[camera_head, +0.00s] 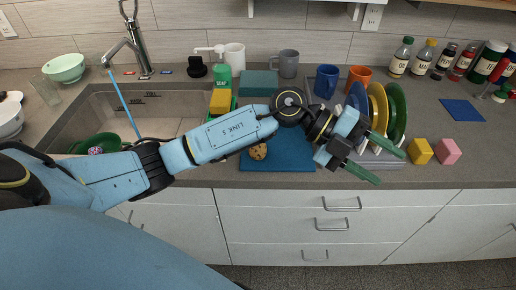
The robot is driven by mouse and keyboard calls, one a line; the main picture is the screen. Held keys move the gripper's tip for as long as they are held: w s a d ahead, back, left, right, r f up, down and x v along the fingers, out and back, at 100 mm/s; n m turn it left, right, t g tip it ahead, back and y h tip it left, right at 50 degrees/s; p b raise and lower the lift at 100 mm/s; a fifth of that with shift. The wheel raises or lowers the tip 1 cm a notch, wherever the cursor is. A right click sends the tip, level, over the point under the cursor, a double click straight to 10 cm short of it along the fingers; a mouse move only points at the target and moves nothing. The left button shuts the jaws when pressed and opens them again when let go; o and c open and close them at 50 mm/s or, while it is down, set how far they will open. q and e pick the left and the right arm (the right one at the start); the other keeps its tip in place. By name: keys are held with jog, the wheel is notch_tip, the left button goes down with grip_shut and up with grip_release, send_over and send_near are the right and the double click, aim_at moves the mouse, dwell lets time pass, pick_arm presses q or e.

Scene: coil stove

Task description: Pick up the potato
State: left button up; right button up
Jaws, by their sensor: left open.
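A small brown, speckled lump, which looks like the potato (258,151), lies on the blue board (295,162) at the counter's front. My left arm passes just above it in the picture and may cover its upper edge. My left gripper (381,162) is to the right of the potato, past the board's right end. Its green fingers are spread apart, with nothing seen between them. It appears in front of the dish rack's lower part. My right gripper is not in view.
A rack with blue, yellow and green plates (397,110) stands right behind my left gripper. Yellow (420,151) and pink (448,151) blocks sit to its right. Mugs (327,80) stand behind the board. The sink (150,105) is at left, partly hidden by my arm.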

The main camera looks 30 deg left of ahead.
pick_arm(q)
jog(key=w+a+f+g+y, duration=0.1)
jog(key=w+a+f+y, duration=0.1)
jog(key=a+f+y, duration=0.4)
jog(key=n+y, duration=0.4)
jog(key=y, duration=0.6)
send_near(259, 143)
jog(key=shift+g, duration=0.5)
notch_tip(259, 143, down, 5)
jog(key=shift+f, duration=0.25)
jog(key=shift+s+a+f, duration=0.1)
jog(key=shift+a+f, duration=0.1)
jog(key=shift+f, duration=0.7)
jog(key=shift+w+a+f, duration=0.1)
jog(key=shift+a+f, duration=0.05)
jog(key=shift+f, duration=0.75)
jog(key=shift+s+a+f, duration=0.1)
jog(key=shift+a+f, duration=0.1)
jog(key=shift+f, duration=0.7)
jog(key=shift+c, duration=0.4)
jog(key=c, duration=0.6)
jog(key=shift+r, duration=0.1)
